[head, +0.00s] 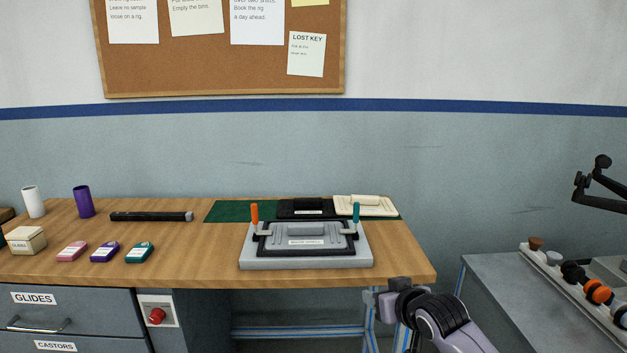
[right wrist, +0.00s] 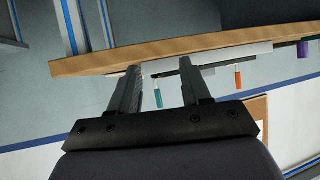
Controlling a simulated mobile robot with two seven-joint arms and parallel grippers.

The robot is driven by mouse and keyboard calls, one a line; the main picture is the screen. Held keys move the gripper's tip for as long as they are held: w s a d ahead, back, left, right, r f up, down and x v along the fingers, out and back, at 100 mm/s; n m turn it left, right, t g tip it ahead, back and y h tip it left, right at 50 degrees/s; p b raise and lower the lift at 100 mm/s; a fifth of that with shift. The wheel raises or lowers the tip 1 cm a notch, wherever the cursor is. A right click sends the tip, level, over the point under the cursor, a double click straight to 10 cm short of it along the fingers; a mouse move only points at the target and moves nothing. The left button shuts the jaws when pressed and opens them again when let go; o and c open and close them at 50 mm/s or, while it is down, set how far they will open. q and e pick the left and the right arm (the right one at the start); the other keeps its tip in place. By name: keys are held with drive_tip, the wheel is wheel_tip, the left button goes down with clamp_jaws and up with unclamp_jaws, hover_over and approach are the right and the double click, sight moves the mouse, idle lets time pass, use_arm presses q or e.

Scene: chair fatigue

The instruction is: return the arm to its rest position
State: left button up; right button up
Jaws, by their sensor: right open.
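My right arm reaches in from the bottom right of the head view, and its gripper (head: 384,300) is in front of the workbench's front right edge. In the right wrist view, the right gripper (right wrist: 160,70) has two dark fingers standing apart with nothing held between them. The workbench edge (right wrist: 100,62) shows beyond the fingertips in that tilted view. My left gripper is in neither view.
On the workbench (head: 190,273) stands a grey fixture (head: 300,263) with orange and teal handles. A black bar (head: 150,216), small coloured boxes and two cylinders are farther left. A grey side bench (head: 510,290) with knobs is at the right.

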drive_tip(key=s+f, duration=0.8)
drive_tip(key=f, duration=0.1)
drive_tip(key=s+d+f, duration=0.2)
drive_tip(key=s+f, duration=0.1)
drive_tip(key=s, duration=0.6)
drive_tip(key=s+d+f+h, duration=0.1)
drive_tip(key=s+f, duration=0.3)
drive_tip(key=s, duration=0.5)
drive_tip(key=s+d+f, duration=0.3)
drive_tip(key=s+f, duration=0.1)
drive_tip(key=s, duration=0.4)
drive_tip(key=shift+s+m+g, duration=0.3)
drive_tip(key=shift+s+g, duration=0.1)
drive_tip(key=shift+d+f, duration=0.1)
